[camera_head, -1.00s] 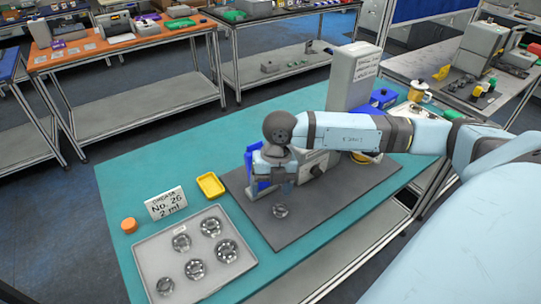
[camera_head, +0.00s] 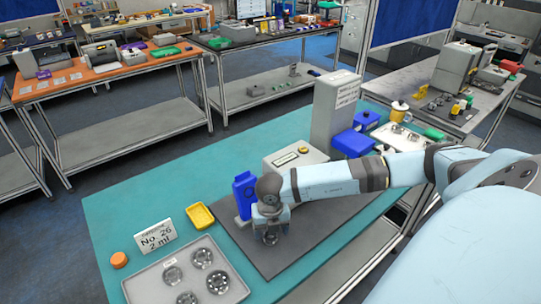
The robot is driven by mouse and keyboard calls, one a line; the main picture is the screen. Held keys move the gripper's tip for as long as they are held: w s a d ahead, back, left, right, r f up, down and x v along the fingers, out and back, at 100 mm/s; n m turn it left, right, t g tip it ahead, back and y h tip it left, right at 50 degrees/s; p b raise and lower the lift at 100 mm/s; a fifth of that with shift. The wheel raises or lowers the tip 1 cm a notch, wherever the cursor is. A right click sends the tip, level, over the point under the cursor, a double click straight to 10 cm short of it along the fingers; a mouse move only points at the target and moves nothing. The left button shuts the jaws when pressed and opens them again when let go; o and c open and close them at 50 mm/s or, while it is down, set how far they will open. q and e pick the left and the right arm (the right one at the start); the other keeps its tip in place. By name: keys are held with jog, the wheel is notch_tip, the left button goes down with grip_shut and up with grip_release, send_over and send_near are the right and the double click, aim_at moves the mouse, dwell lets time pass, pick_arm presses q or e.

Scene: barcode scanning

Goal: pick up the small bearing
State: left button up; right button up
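A small metal bearing (camera_head: 270,239) is on the dark grey mat (camera_head: 300,243), partly hidden by my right gripper. My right gripper (camera_head: 271,232) points down right over it, with its fingertips at or beside the bearing. The view is too small to tell whether the fingers touch or grip it. My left gripper is not in view.
A light grey tray (camera_head: 140,292) with several bearings lies at the front left. A yellow dish (camera_head: 200,215), an orange cap (camera_head: 119,260) and a label card (camera_head: 155,236) are near it. A blue object (camera_head: 243,194) and a grey device (camera_head: 295,160) stand behind the gripper.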

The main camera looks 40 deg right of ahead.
jog(key=shift+f, duration=1.1)
jog(key=c, duration=1)
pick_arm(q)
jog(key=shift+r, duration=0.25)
pick_arm(e)
jog(key=shift+c, duration=0.2)
jog(key=shift+r, duration=0.15)
pick_arm(q)
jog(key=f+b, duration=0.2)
jog(key=b, duration=0.1)
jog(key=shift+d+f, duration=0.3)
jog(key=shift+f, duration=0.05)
pick_arm(e)
notch_tip(320, 180, up, 20)
